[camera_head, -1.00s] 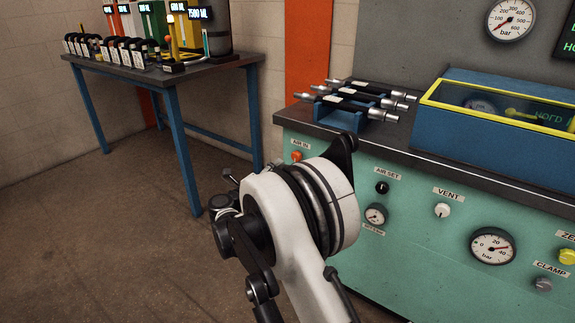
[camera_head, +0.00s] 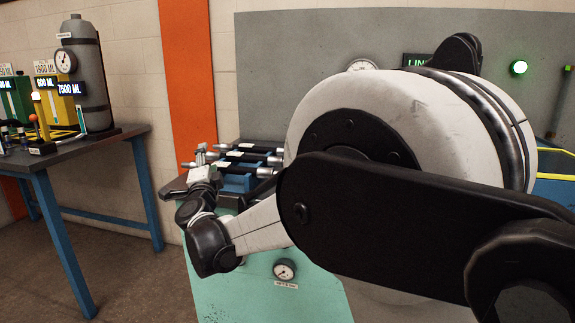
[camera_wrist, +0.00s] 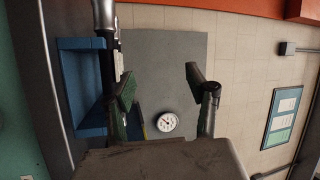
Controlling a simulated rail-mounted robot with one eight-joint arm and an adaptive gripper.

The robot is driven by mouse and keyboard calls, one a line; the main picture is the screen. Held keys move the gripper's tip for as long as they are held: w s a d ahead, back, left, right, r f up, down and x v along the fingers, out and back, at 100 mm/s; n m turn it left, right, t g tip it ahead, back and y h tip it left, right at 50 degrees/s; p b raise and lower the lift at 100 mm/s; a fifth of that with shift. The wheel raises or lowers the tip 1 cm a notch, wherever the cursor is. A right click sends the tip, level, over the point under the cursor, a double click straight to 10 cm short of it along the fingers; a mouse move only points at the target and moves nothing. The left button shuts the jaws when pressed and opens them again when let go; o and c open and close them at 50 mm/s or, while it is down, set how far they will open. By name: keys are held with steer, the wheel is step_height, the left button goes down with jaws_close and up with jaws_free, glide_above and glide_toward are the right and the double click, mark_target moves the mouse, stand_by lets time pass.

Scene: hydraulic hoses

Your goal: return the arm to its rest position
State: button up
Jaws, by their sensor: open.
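My gripper (camera_wrist: 160,86) is open in the wrist view, with its two green-padded fingers apart and nothing between them. In the head view my wrist and gripper (camera_head: 186,186) are folded small at the left of my large white arm joint, beside the hose rack. The black hoses with metal ends (camera_head: 246,158) lie in a blue rack (camera_head: 236,183) on the bench; my arm hides their right part. In the wrist view a hose (camera_wrist: 104,50) and the blue rack (camera_wrist: 82,88) lie left of the left finger. I cannot tell whether that finger touches the hose.
The green test bench (camera_head: 250,300) is largely covered by my arm, as is its blue, yellow-edged box at right. A side table (camera_head: 85,150) with gauged cylinder and containers stands at left. Floor between them is clear. A wall gauge (camera_wrist: 166,122) shows in the wrist view.

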steer(key=s+d+r+n+g+y, duration=0.25)
steer(key=s+d+n, duration=0.3)
steer(key=d, duration=0.35)
steer(key=s+d+r+n+g+y, duration=0.1)
steer(key=s+d+n+g, duration=0.2)
steer(key=s+d+n, duration=0.35)
steer(key=s+d+f+g+h, duration=0.25)
steer(key=s+d+f, duration=0.35)
steer(key=s+d, duration=0.35)
steer(key=s+d+f+n+g+h, duration=0.1)
steer(key=s+d+f+g+h, duration=0.15)
steer(key=s+d+f, duration=0.65)
steer(key=s+d+f+g+h, duration=0.2)
steer(key=s+d+f+g, duration=0.15)
steer(key=s+d, duration=0.6)
step_height(320, 180, up, 15)
steer(key=s+a+p, duration=0.1)
steer(key=p, duration=1.4)
steer(key=shift+s+t+p, duration=0.35)
steer(key=shift+t+p, duration=0.05)
steer(key=shift+r, duration=0.1)
